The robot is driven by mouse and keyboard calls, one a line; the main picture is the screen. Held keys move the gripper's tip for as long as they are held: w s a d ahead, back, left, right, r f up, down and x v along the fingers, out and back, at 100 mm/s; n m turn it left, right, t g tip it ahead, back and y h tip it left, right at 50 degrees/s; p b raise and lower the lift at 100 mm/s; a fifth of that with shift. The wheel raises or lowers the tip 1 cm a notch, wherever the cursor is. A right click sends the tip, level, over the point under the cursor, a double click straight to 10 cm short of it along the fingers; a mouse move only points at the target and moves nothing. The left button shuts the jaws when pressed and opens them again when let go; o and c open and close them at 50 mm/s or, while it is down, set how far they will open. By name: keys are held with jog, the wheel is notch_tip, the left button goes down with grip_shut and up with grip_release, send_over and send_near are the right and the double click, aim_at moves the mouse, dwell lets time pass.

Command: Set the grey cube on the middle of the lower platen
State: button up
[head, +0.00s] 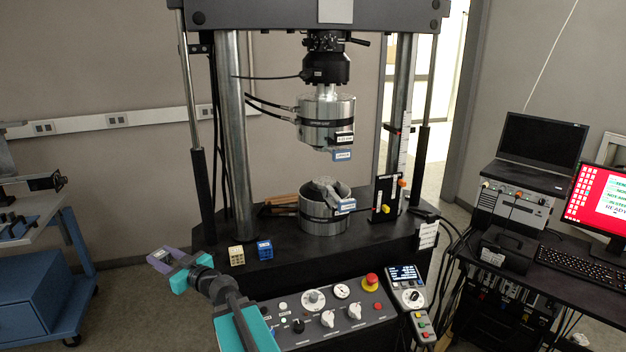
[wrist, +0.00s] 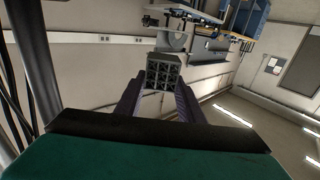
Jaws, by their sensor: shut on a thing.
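My gripper (head: 163,256) is out to the left of the testing machine, in front of its black table. Its purple fingers are shut on the grey cube (wrist: 163,75), a lattice block held at the fingertips in the wrist view. In the head view the cube is small and hard to make out between the fingers. The lower platen (head: 325,223) is a metal cylinder on the machine's table, well to the right of my gripper. A grey, uneven shape (head: 326,187) shows at its top; I cannot tell what it is. The platen is not seen in the wrist view.
The upper platen (head: 318,118) hangs above the lower one with an open gap between. A cream cube (head: 236,256) and a blue cube (head: 265,250) sit at the table's front left. A control panel (head: 335,312) stands in front. Steel columns (head: 236,140) flank the platens.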

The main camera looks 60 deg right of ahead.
jog(key=s+d+r+m+h+p, duration=0.1)
jog(key=s+d+r+m+h, duration=0.15)
jog(key=d, duration=0.45)
jog(key=s+d+r+m+h+p, duration=0.1)
jog(key=d+r+m+h, duration=0.1)
jog(key=d+h, duration=0.35)
jog(key=s+d+r+m+g+h+p, duration=0.2)
jog(key=s+d+r+g+h, duration=0.1)
jog(key=s+d, duration=0.6)
jog(key=s+d+r+m+g+h+p, duration=0.2)
jog(key=s+d+r, duration=0.3)
jog(key=s+d, duration=0.4)
jog(key=s+d+r+m+g+h+p, duration=0.3)
jog(key=s+d, duration=0.6)
jog(key=d, duration=0.5)
jog(key=shift+s+r+m+g+h+p, duration=0.35)
jog(key=shift+r+m+p, duration=0.25)
jog(key=shift+r, duration=0.3)
jog(key=shift+w, duration=0.15)
jog(key=b, duration=0.5)
send_over(324, 182)
jog(key=shift+s+a+f, duration=0.25)
jog(key=shift+s+f, duration=0.05)
jog(key=shift+f, duration=0.4)
jog(key=shift+w+d+f, duration=0.1)
jog(key=shift+w+d, duration=0.3)
jog(key=shift+s+a+f+b, duration=0.1)
jog(key=shift+f+b, duration=1.2)
jog(key=shift+f, duration=0.45)
jog(key=shift+f, duration=0.15)
